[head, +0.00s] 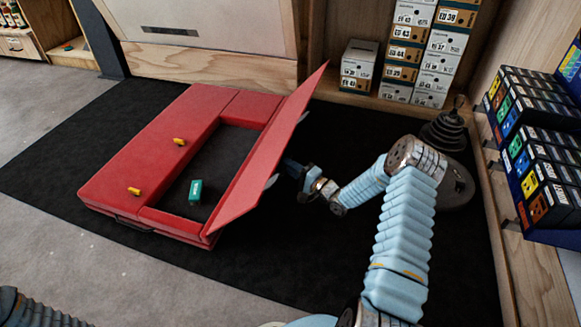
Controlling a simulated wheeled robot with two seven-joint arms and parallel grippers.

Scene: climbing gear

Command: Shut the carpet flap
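The red pad (150,150) lies on the black mat, with a dark rectangular opening in its right half. The carpet flap (268,150) is a thin red panel standing up along the pad's right edge, tilted outward to the right, so it is open. A small teal box (196,192) is in the opening. My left gripper is out of view.
Stacked shoe boxes (405,55) stand at the back, a rack of small boxes (540,150) at right. The black mat (290,265) is clear in front.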

